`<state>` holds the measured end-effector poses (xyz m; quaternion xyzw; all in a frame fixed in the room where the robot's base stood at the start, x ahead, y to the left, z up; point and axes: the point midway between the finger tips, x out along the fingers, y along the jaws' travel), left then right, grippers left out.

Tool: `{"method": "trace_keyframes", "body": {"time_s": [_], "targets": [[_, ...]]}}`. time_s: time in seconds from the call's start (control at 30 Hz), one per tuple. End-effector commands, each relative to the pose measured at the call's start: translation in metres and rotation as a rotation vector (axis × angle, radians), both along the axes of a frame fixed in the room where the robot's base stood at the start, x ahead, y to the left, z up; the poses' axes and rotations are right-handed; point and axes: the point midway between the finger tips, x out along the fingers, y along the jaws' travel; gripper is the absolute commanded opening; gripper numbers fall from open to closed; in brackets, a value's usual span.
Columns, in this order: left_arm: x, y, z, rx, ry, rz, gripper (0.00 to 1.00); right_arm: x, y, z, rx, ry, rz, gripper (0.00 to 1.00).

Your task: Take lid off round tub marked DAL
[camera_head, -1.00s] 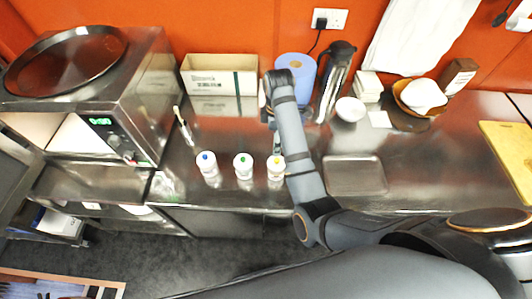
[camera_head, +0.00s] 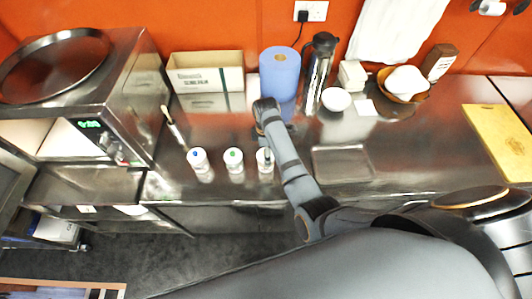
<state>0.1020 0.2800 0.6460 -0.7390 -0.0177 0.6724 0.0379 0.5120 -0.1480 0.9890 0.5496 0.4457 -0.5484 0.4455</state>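Three small white round containers stand in a row near the counter's front edge: one with a blue top (camera_head: 197,159), one with a green top (camera_head: 233,160) and one at the right (camera_head: 265,167). No DAL marking is readable on any of them, and I cannot tell which is the tub. My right arm reaches in from the lower right and bends down behind the row. A dark narrow part, perhaps my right gripper (camera_head: 266,157), covers the top of the right container. Its fingers are too small to tell open from shut. My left gripper is not in view.
A cardboard box (camera_head: 207,83), blue paper roll (camera_head: 280,74), steel flask (camera_head: 318,72) and white bowl (camera_head: 336,99) stand at the back. An oven (camera_head: 88,98) is at left. A flat steel tray (camera_head: 343,163) lies right of my arm; a yellow board (camera_head: 497,139) is farther right.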

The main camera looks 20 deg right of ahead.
Motion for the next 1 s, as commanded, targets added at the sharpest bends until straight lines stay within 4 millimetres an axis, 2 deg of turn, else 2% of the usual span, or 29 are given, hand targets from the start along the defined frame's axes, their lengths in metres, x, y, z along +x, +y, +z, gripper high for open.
{"method": "trace_keyframes", "body": {"time_s": [0.1,0.13,0.73,1.0], "targets": [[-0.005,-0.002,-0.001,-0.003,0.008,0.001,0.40,0.000,0.000,0.000,0.000,0.000,0.000,0.87],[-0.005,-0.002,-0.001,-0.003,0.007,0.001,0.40,0.000,0.000,0.000,0.000,0.000,0.000,0.84],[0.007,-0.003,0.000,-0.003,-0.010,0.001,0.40,0.000,0.000,0.000,-0.001,0.001,0.000,0.02],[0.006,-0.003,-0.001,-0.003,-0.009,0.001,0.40,-0.001,0.000,-0.001,0.000,0.003,0.000,0.01]]}}
